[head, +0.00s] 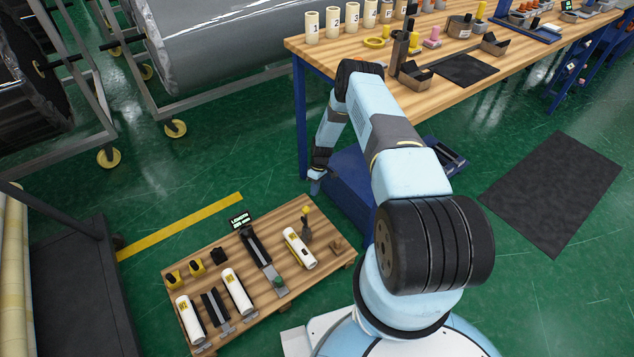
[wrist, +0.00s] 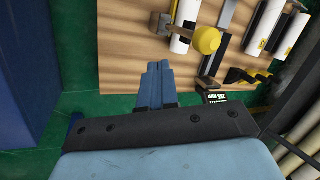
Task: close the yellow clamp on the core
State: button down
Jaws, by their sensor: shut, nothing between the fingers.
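The yellow clamp (head: 306,212) stands at the far end of a white core (head: 299,248) on the low wooden board, its yellow-tipped lever upright. In the wrist view its yellow knob (wrist: 207,40) rises toward the camera beside the white core (wrist: 185,20) and partly covers it. My gripper (head: 316,184) hangs above the floor just beyond the board's far right corner, apart from the clamp. In the wrist view my gripper (wrist: 157,66) has its blue fingers together and empty, left of and below the knob. Where the clamp meets the core is partly hidden.
The wooden board (head: 222,312) also bears other white cores (head: 237,292), dark holders and two yellow-and-black pieces (head: 197,266). A small display (head: 240,219) stands at the board's far edge. A tall workbench (head: 450,85) stands behind.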

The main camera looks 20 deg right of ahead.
jog(key=shift+s+a+f, duration=0.55)
jog(key=shift+s+a, duration=0.3)
jog(key=shift+s+a+f, duration=0.55)
jog(key=shift+s+a, duration=0.25)
